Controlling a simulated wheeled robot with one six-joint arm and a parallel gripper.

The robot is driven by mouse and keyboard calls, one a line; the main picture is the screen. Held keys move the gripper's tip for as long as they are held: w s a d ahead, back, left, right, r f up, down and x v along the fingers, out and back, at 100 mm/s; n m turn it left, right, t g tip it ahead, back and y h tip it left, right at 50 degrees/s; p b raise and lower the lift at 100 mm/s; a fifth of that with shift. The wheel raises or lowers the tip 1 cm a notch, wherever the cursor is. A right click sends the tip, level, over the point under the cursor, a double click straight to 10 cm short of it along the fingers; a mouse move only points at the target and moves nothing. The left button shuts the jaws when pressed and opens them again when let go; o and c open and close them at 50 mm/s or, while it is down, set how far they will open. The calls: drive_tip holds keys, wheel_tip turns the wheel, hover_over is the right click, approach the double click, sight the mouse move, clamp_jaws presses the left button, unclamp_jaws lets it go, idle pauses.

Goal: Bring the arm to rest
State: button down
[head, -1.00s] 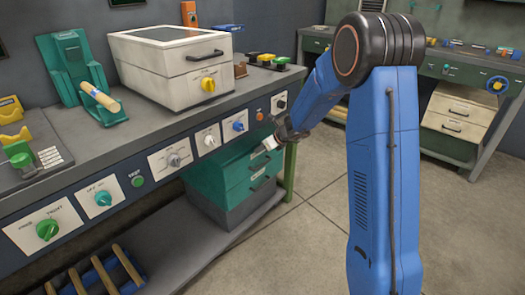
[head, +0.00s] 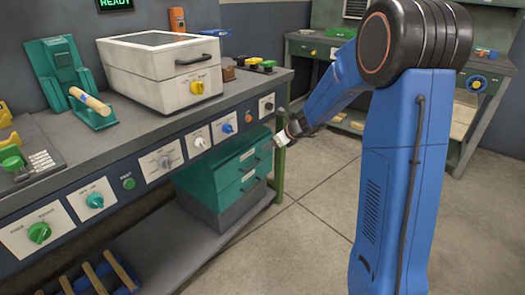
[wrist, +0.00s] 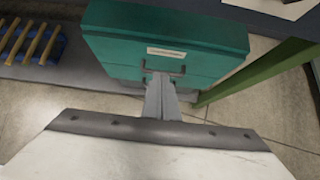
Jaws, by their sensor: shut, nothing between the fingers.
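My blue arm stands at the right of the head view, bent at its large dark joint, with the forearm reaching down and left. My gripper (head: 283,138) is at its end, in front of the right end of the workbench (head: 150,132). In the wrist view my gripper (wrist: 162,98) is shut and empty, its fingers together. The fingers point toward the green drawer unit (wrist: 165,40) and overlap its handle in the picture; I cannot tell whether they touch. The drawer unit (head: 228,170) sits on the bench's lower shelf.
The bench front carries several knobs, such as a green one (head: 39,232). A white box with a yellow knob (head: 165,75) and a green stand with a wooden piece (head: 90,100) are on top. A green bench leg (wrist: 255,72) is close by. The floor (head: 310,210) is clear.

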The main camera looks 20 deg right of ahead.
drive_tip(key=s+a+r+n+g, duration=0.1)
drive_tip(key=s+a+r+n, duration=0.1)
drive_tip(key=s+r+n, duration=0.45)
drive_tip(key=s+a+r+n, duration=0.1)
drive_tip(key=s+n, duration=0.3)
drive_tip(key=s, duration=0.6)
drive_tip(key=s+a+r+n+g, duration=0.1)
drive_tip(key=s+a+r+n, duration=0.1)
drive_tip(key=s+r+n, duration=0.45)
drive_tip(key=s+d+f+n+h, duration=0.1)
drive_tip(key=s+n, duration=0.5)
drive_tip(key=s, duration=0.6)
drive_tip(key=s+d+f+n+h, duration=0.2)
drive_tip(key=s+d+n+h, duration=0.2)
drive_tip(key=s, duration=0.8)
drive_tip(key=shift+s+d+f+n, duration=0.15)
drive_tip(key=shift+s+d+n, duration=0.05)
drive_tip(key=shift+d+n, duration=0.75)
